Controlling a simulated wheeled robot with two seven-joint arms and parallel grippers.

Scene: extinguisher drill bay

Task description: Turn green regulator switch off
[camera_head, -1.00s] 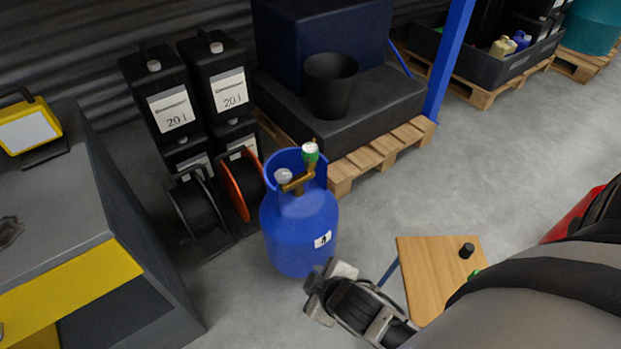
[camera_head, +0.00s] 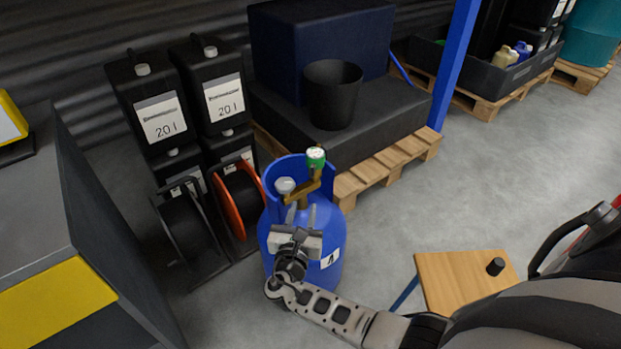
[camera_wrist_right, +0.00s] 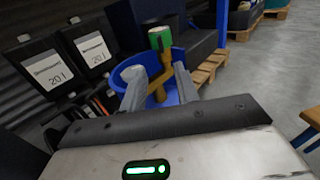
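The blue gas cylinder (camera_head: 335,215) stands upright on the floor; it also shows in the right wrist view (camera_wrist_right: 187,90). A green regulator knob (camera_head: 316,158) with a pale top sits on its brass valve fitting (camera_head: 303,194), inside the blue collar. My right gripper (camera_head: 297,238) is in front of the cylinder's upper body, below the knob in the picture. In the right wrist view its two grey fingers (camera_wrist_right: 158,88) are apart, with the brass fitting visible between them and the green knob (camera_wrist_right: 160,38) beyond. I cannot tell any contact. My left gripper is out of view.
A grey gauge (camera_head: 285,186) sits beside the knob. Cable reels (camera_head: 238,200) and black 20 l canisters (camera_head: 162,118) stand close at left. A pallet (camera_head: 385,165) is behind the cylinder. A small wooden table (camera_head: 455,283) stands at right. Floor beyond it is clear.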

